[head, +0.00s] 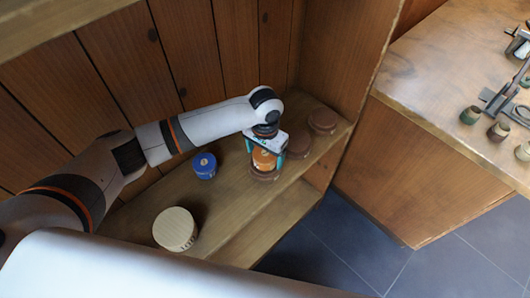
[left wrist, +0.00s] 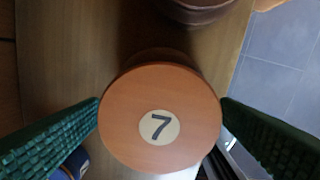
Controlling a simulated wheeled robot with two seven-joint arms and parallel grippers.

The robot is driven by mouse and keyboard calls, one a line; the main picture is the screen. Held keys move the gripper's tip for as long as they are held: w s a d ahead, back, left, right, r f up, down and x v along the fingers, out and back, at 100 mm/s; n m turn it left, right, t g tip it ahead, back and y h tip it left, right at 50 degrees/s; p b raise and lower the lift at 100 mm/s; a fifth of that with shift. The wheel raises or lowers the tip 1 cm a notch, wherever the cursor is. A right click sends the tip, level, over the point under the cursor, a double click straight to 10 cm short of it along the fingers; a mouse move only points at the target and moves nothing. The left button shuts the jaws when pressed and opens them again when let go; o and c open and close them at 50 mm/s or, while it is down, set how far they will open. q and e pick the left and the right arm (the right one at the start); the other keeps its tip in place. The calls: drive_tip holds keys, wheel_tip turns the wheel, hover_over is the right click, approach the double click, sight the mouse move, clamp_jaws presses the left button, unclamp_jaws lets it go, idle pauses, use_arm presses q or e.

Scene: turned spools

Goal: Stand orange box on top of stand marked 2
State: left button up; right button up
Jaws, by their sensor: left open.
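The orange box (head: 263,159) is round, and its flat top bears a 7 in the left wrist view (left wrist: 138,90). It sits upright on the nearest of three round brown stands (head: 265,176). My left gripper (head: 265,155) is over it, with a green-padded finger on each side. The jaws are open, and the pads are very close to the box's sides; I cannot tell whether they touch. The other two brown stands are the middle one (head: 298,146) and the far one (head: 323,121). No number is readable on any stand.
A blue round box (head: 204,165) stands left of the gripper on the wooden shelf (head: 226,222). A pale round container (head: 175,229) stands nearer. A wooden wall rises behind, and the shelf's front edge drops to a tiled floor. A bench (head: 440,80) with small pots is at right.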

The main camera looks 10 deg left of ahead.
sight(265, 153)
use_arm(q)
wheel_tip(265, 153, up, 12)
drive_tip(key=b, duration=0.1)
idle(0.7)
